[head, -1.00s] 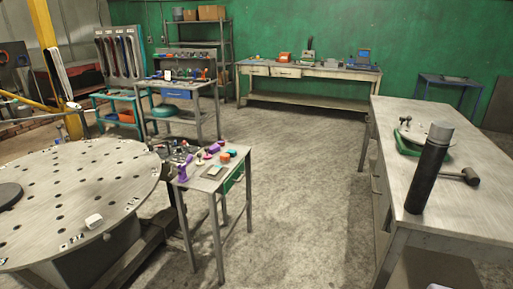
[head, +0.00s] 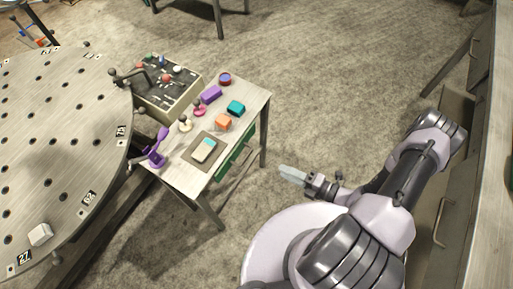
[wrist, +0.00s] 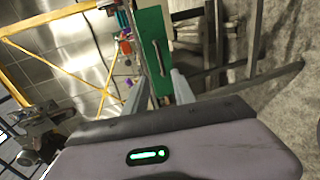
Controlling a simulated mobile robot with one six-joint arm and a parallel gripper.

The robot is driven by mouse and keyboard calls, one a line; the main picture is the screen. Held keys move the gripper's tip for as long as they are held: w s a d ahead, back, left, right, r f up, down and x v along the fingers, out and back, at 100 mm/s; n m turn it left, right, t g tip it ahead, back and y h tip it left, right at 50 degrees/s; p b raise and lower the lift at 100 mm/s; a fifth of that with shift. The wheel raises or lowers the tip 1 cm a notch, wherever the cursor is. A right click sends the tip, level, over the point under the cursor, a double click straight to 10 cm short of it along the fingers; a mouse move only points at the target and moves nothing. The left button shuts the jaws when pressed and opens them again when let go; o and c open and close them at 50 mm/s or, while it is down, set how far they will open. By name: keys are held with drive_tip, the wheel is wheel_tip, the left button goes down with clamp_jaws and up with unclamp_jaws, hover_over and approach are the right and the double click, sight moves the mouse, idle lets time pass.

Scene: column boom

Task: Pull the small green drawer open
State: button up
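The small green drawer (head: 236,152) is set under the top of the small metal table, on its right side. It looks shut, its front close below the table edge. In the wrist view the green drawer front (wrist: 153,30) stands upright ahead of my gripper, with a dark bar handle (wrist: 158,57) on it. My gripper (head: 289,173) is to the right of the drawer in the head view, with a gap of floor between. In the wrist view my gripper (wrist: 160,77) has its two fingers apart, with nothing seen between them. It is not touching the handle.
A round perforated table (head: 60,150) stands at left. A workbench (head: 490,150) stands at right. Floor lies between.

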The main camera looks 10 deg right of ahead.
sight(246, 156)
drive_tip(key=b+x, duration=0.1)
drive_tip(key=x, duration=0.4)
drive_tip(key=b+x, duration=0.1)
drive_tip(key=x, duration=0.5)
drive_tip(key=b+x, duration=0.2)
drive_tip(key=x, duration=0.4)
drive_tip(key=shift+s+a, duration=0.25)
drive_tip(key=shift+s, duration=0.1)
drive_tip(key=shift+c, duration=0.2)
clamp_jaws()
drive_tip(key=shift+d, duration=0.1)
